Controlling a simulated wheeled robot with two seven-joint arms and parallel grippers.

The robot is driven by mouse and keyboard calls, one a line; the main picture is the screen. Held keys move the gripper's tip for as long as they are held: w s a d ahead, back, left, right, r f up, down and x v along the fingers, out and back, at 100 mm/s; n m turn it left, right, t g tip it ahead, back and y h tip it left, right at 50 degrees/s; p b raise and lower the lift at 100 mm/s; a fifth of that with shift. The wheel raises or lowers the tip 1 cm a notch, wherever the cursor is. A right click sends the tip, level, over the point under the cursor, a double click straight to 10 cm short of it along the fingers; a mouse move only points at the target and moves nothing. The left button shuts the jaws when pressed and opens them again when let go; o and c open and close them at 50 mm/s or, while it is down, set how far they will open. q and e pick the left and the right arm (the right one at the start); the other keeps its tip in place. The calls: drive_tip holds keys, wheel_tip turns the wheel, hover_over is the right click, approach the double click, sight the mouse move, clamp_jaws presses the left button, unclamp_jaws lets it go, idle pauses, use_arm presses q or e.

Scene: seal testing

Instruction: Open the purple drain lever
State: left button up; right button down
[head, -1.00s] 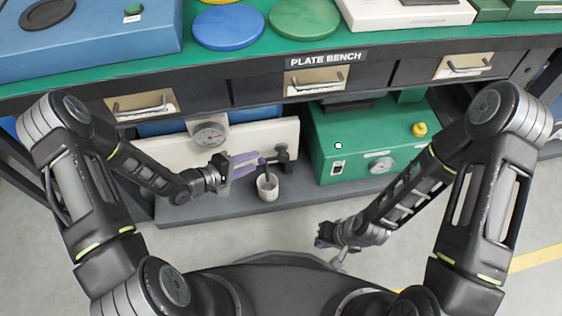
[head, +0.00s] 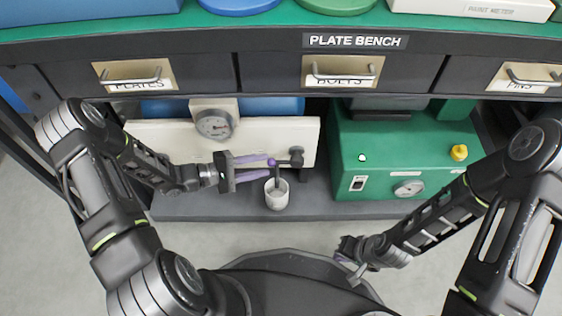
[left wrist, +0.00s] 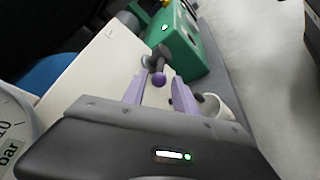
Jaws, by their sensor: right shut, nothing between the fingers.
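The drain lever's purple ball end (head: 271,162) sits beside the dark valve (head: 296,157) at the right end of the cream panel, above a white cup (head: 277,200). My left gripper (head: 264,166) reaches in from the left with its two lilac fingers apart. In the left wrist view the purple ball (left wrist: 158,79) shows between the tips of the open left gripper (left wrist: 160,88), with space visible around it; contact cannot be told. The lever's arm is mostly hidden behind the ball. My right gripper (head: 350,250) is shut and empty, low in front of the green box.
A pressure gauge (head: 214,124) stands on the cream panel (head: 165,136) above my left gripper. A green box (head: 385,150) with a yellow knob (head: 459,152) is to the right. Drawers of the plate bench (head: 355,41) hang overhead. The floor in front is clear.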

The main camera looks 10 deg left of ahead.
sight(281, 162)
use_arm(q)
drive_tip(key=b+x, duration=0.2)
drive_tip(key=x, duration=0.4)
drive_tip(key=shift+f, duration=0.1)
drive_tip(key=shift+w+d, duration=0.25)
drive_tip(key=shift+d, duration=0.1)
drive_tip(key=shift+c, duration=0.4)
drive_tip(key=shift+s, duration=0.1)
clamp_jaws()
drive_tip(key=shift+s+f, duration=0.15)
idle(0.3)
